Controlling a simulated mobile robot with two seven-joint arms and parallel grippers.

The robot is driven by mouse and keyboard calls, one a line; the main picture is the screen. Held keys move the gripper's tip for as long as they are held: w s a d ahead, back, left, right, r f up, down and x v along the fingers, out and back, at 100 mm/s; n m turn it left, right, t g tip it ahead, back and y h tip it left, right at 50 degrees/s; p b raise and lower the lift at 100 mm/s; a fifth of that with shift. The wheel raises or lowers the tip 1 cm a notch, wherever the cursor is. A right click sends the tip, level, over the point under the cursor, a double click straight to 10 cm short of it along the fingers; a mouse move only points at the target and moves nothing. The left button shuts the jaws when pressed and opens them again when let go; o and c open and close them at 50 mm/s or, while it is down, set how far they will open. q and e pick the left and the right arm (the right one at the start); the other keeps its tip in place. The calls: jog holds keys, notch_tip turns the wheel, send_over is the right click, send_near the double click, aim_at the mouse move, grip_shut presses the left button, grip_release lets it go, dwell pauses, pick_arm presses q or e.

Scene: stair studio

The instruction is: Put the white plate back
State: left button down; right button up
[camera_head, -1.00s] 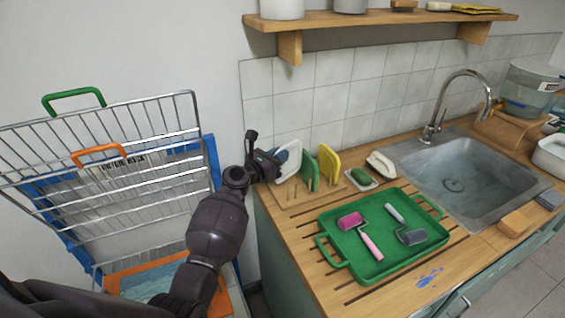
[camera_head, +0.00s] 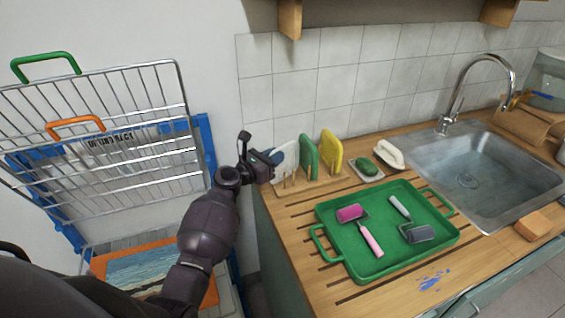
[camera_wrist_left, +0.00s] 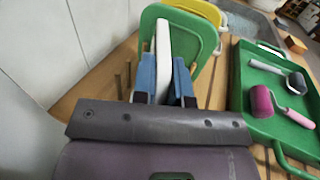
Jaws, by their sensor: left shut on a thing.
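The white plate (camera_head: 289,153) is upright at the left end of the wooden peg rack (camera_head: 318,187), left of the green plate (camera_head: 309,156) and the yellow plate (camera_head: 331,150). My left gripper (camera_head: 275,158) is shut on the white plate from the left. In the left wrist view, its blue-padded fingers (camera_wrist_left: 164,82) are on both sides of the white plate (camera_wrist_left: 163,48), seen edge-on. The green plate (camera_wrist_left: 200,30) is close behind it there. Whether the white plate's lower edge rests in the rack is hidden. My right gripper is not in view.
A green tray (camera_head: 345,262) with two small rollers lies on the counter in front of the rack. A soap dish (camera_head: 368,171), a white brush (camera_head: 389,153) and the sink (camera_head: 470,178) are to the right. A wire rack (camera_head: 95,125) stands left. The tiled wall is behind.

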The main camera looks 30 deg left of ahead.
pick_arm(q)
jog(key=shift+w, duration=0.1)
jog(key=c, duration=1.4)
grip_release()
jog(key=shift+a, duration=0.15)
jog(key=shift+o, duration=1.3)
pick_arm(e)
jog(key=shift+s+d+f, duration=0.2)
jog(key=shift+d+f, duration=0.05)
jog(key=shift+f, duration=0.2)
